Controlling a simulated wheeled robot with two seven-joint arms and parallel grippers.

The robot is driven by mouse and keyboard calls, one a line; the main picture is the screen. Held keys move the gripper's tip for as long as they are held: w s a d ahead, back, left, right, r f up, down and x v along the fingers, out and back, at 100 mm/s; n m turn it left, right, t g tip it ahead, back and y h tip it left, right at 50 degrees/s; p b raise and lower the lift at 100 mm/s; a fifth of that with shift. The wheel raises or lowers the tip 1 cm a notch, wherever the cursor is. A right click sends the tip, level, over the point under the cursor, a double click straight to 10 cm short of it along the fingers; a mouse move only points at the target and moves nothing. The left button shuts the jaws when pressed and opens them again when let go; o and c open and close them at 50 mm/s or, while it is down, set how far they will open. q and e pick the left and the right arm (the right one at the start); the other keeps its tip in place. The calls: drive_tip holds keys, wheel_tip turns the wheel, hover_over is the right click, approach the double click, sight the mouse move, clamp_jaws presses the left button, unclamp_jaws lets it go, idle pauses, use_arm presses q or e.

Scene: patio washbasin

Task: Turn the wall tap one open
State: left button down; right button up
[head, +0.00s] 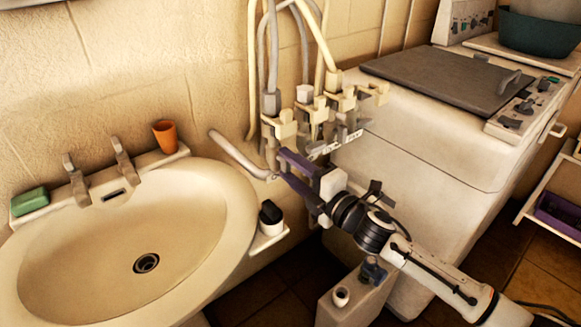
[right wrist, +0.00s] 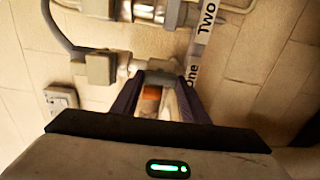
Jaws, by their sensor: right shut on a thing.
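Several wall taps with pale lever handles stand in a cluster on the wall pipes right of the basin. Wall tap one (right wrist: 138,68) is by the "One" end of a white label strip (right wrist: 197,62) in the right wrist view. My right gripper (head: 288,166) reaches the lower front of the cluster, its purple fingers closed. In the right wrist view the right gripper (right wrist: 160,88) is shut on the tap's handle (right wrist: 151,92), which shows an orange patch between the fingers. The fingers hide much of the handle, so its exact turn is unclear. My left gripper is out of view.
A washbasin (head: 60,270) is at left, with an orange cup (head: 165,136) and green soap (head: 29,201) on its rim. A bent spout pipe (head: 235,153) is left of the gripper. A white washing machine (head: 420,150) stands close at right. A pale container (head: 350,300) is below my arm.

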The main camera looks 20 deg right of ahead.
drive_tip(key=o, duration=1.1)
drive_tip(key=shift+c, duration=0.2)
drive_tip(key=shift+s, duration=0.1)
drive_tip(key=b+v, duration=0.1)
drive_tip(key=v, duration=0.9)
drive_tip(key=shift+d, duration=0.1)
drive_tip(key=s+a+f+m+g+h, duration=0.1)
drive_tip(key=s+f+m+g+h, duration=0.1)
drive_tip(key=s+f+m, duration=0.45)
drive_tip(key=s+f+m+g+h, duration=0.1)
drive_tip(key=f+m, duration=0.3)
drive_tip(key=f, duration=0.6)
drive_tip(key=s+a+f+m+g, duration=0.2)
drive_tip(key=s+f+m, duration=0.3)
drive_tip(key=s+f, duration=0.2)
drive_tip(key=s+a+f+m+g, duration=0.3)
drive_tip(key=s+f, duration=0.3)
drive_tip(key=s, duration=0.2)
drive_tip(key=shift+s+a+f+m+h, duration=0.15)
drive_tip(key=shift+s+f+m+h, duration=0.25)
drive_tip(key=shift+m, duration=0.45)
